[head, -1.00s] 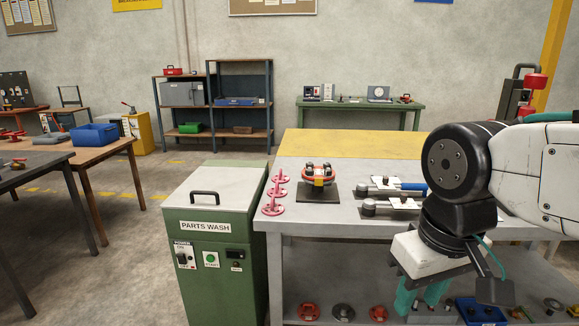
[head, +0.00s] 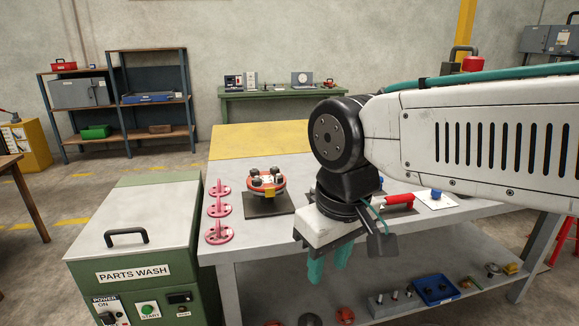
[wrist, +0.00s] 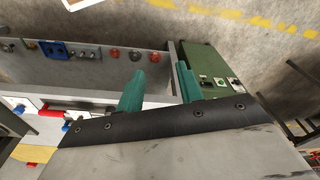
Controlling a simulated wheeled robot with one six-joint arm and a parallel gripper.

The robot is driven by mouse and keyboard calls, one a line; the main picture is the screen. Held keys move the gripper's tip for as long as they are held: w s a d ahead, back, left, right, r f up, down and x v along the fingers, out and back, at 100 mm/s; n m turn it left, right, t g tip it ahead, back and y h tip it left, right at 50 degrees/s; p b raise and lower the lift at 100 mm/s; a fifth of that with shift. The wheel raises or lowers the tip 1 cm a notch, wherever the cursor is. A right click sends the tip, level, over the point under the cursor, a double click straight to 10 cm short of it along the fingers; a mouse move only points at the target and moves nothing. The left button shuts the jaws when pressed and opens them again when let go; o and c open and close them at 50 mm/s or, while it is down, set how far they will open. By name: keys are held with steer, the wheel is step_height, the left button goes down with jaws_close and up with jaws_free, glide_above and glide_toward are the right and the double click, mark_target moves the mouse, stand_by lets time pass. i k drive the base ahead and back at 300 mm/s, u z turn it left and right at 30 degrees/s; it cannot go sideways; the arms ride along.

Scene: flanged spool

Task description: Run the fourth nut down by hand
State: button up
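The flanged spool (head: 266,184) stands on a dark square plate on the workbench. Its top flange is red-orange with several dark nuts or stud ends on it and a yellow tag at the front. How far each nut is run down is too small to tell. My gripper (head: 328,268) hangs to the right of and nearer than the spool, in front of the bench's front edge, fingers pointing down. In the wrist view its two teal fingers (wrist: 160,72) stand apart with nothing between them. The spool cannot be made out in the wrist view.
Pink stands (head: 219,209) line the bench's left side. A red-handled tool (head: 398,200) and a white card with a blue piece (head: 436,197) lie right of the spool, partly behind my arm. The green parts washer (head: 140,235) adjoins the bench. The lower shelf holds a blue tray (head: 436,290).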

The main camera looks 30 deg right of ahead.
mark_target(277, 179)
steer(key=z, duration=0.55)
steer(key=i, duration=0.6)
steer(key=z, duration=0.6)
steer(key=i, duration=0.55)
